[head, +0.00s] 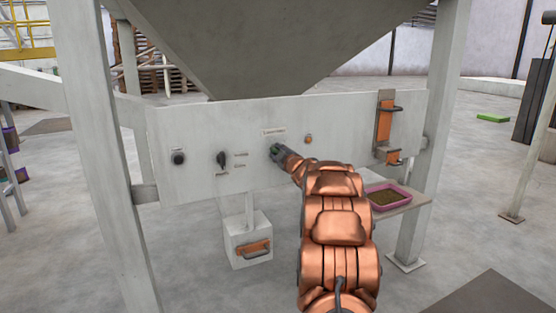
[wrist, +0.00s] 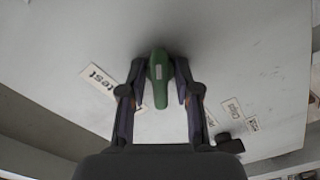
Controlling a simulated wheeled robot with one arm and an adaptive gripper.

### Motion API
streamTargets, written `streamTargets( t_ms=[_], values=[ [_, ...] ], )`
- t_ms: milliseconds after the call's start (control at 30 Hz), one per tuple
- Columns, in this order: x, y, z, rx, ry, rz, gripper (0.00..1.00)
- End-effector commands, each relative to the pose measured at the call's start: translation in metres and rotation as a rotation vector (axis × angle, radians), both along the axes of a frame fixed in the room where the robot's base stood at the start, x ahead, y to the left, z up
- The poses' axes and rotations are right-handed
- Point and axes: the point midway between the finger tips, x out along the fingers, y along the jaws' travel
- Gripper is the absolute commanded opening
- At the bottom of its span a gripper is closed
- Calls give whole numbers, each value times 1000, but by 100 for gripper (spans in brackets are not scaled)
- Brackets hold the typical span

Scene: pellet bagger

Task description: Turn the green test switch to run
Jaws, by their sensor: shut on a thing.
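The green test switch (wrist: 159,82) is on the pale panel, between the two fingers of my gripper (wrist: 159,92) in the wrist view. The fingers are closed around its knob, one on each side. A label reading "test" (wrist: 98,77) is beside it, to the left in the wrist view. In the head view my gripper (head: 282,154) reaches the panel (head: 200,125) at its middle, and only a bit of the green switch (head: 275,149) shows there. The switch's pointing direction against its labels cannot be told.
A black rotary switch (head: 222,160) and a dark round knob (head: 178,158) are on the panel's left. An orange button (head: 308,139) is right of my gripper. An orange handle unit (head: 385,125) is at the panel's right end. A pink tray (head: 389,208) sits on a shelf below.

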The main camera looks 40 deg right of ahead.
Motion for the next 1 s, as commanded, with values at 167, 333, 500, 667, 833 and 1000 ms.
streamTargets(
  t_ms=[167,333,500,667,833,1000],
  values=[
    [-1,-1,-4,-161,55,-1,0],
    [0,-1,-2,-305,103,0,0],
    [-1,-1,-2,-421,144,-2,0],
    [0,-1,-2,-503,176,-1,0],
    [-1,-2,-2,-559,198,-2,0],
    [-1,-1,-1,-586,207,-1,0]
  ],
)
